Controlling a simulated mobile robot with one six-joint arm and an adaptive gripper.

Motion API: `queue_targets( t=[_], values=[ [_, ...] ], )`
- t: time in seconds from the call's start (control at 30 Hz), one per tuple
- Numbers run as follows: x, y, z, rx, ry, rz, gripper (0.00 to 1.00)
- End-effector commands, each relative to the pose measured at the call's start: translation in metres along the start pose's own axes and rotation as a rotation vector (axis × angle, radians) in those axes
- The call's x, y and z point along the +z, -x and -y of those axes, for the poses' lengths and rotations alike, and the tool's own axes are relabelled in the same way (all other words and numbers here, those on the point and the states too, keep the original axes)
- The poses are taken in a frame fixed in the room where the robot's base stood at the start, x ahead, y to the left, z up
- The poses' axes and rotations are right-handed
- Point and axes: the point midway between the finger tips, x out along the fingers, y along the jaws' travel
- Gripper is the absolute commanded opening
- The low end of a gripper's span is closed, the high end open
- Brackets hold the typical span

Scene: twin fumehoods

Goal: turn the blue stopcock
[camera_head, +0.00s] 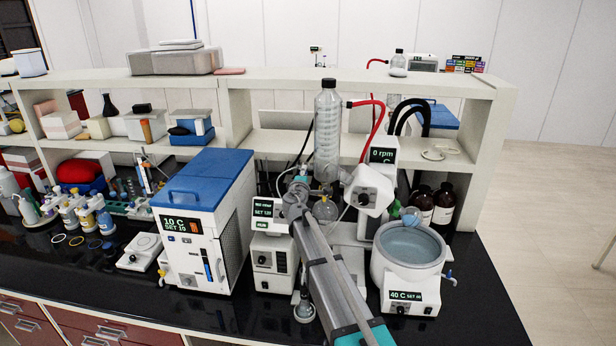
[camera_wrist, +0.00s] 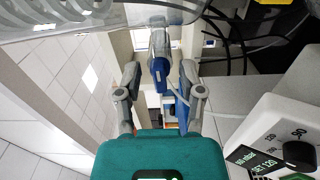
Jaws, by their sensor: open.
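The blue stopcock (camera_wrist: 160,69) shows in the wrist view as a blue piece on a clear glass stem, ahead of my gripper (camera_wrist: 160,76). It appears between the two fingers, with a gap on each side. I cannot tell how deep between the fingertips it lies. In the head view my gripper (camera_head: 297,188) is at the left of the glass condenser (camera_head: 327,130) of the rotary evaporator, above the white controller reading SET 120 (camera_head: 270,213). The gripper is open and holds nothing. The stopcock cannot be made out in the head view; the gripper covers that area.
The blue-topped chiller (camera_head: 205,225) stands left of my arm. The water bath (camera_head: 410,255) stands at the right, by brown bottles (camera_head: 443,203). A red hose (camera_head: 376,130) runs beside the condenser. Dark cables (camera_wrist: 240,45) hang to the right of the fingers in the wrist view.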

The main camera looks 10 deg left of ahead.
Motion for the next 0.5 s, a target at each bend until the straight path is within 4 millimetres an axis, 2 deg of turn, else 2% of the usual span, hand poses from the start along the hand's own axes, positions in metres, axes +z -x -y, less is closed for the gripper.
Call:
queue_targets(
  t=[0.27,0.5],
  values=[
    [0.000,0.006,0.000,0.000,0.000,-0.001,0.50],
    [0.001,0.030,0.000,0.000,0.000,-0.001,0.50]
  ],
)
